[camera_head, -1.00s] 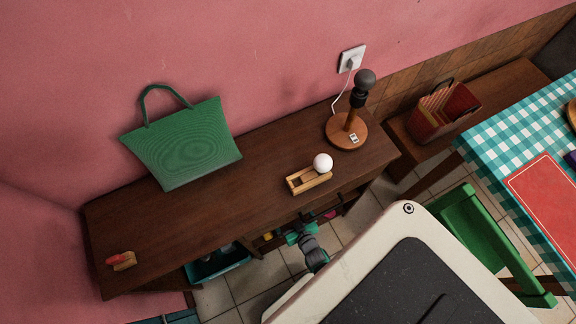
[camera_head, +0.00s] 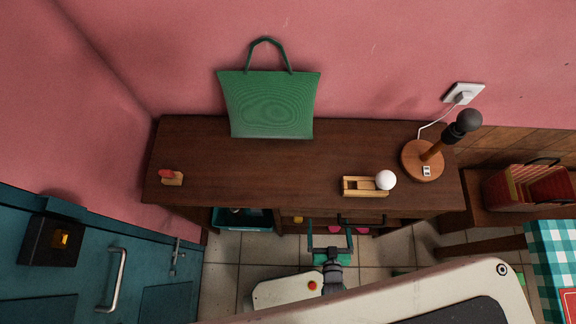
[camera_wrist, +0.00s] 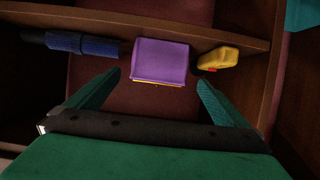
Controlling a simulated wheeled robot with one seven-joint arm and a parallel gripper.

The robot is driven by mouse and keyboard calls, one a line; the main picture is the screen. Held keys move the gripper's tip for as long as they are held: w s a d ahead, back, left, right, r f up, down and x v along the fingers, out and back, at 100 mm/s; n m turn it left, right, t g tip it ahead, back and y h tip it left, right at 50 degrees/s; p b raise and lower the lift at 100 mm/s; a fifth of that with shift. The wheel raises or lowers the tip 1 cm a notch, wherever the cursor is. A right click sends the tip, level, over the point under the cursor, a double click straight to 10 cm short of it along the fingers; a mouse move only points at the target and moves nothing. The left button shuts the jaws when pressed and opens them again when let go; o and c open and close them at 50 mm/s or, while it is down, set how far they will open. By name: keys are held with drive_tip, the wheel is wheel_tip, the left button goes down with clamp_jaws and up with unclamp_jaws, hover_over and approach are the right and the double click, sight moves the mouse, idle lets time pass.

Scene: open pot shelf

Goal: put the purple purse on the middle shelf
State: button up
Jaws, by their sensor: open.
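A purple block-like thing (camera_wrist: 160,60), seemingly the purple purse, shows in the wrist view with a yellow strip along its lower edge. It lies ahead of my gripper (camera_wrist: 158,79), between the lines of its two teal fingers. The fingers are apart and nothing is held between them. In the head view my gripper (camera_head: 331,227) is at the front of the dark wooden cabinet (camera_head: 290,155), below its top. The open shelves (camera_head: 290,222) are mostly hidden under the top, so I cannot tell which level is the middle shelf.
In the wrist view, a yellow thing (camera_wrist: 217,59) sits right of the purple one and a dark blue cylinder (camera_wrist: 82,45) left. The cabinet top holds a green bag (camera_head: 270,105), a lamp (camera_head: 425,160) and a wooden holder (camera_head: 362,187). A teal door (camera_head: 80,265) stands left.

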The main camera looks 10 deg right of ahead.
drive_tip(key=s+a+r+n+y, duration=0.1)
drive_tip(key=a+r, duration=0.5)
drive_tip(key=r, duration=0.5)
drive_tip(key=s+a+r+t+y, duration=0.1)
drive_tip(key=a+r, duration=0.6)
drive_tip(key=r, duration=0.5)
drive_tip(key=s+a+r+n+t+y, duration=0.1)
drive_tip(key=a+r, duration=0.5)
drive_tip(key=r, duration=0.6)
drive_tip(key=shift+s+a+r+n, duration=0.2)
drive_tip(key=shift+s+n, duration=0.1)
drive_tip(key=shift+s, duration=0.3)
drive_tip(key=shift+w, duration=0.3)
drive_tip(key=shift+s+d, duration=0.1)
drive_tip(key=shift+s, duration=0.05)
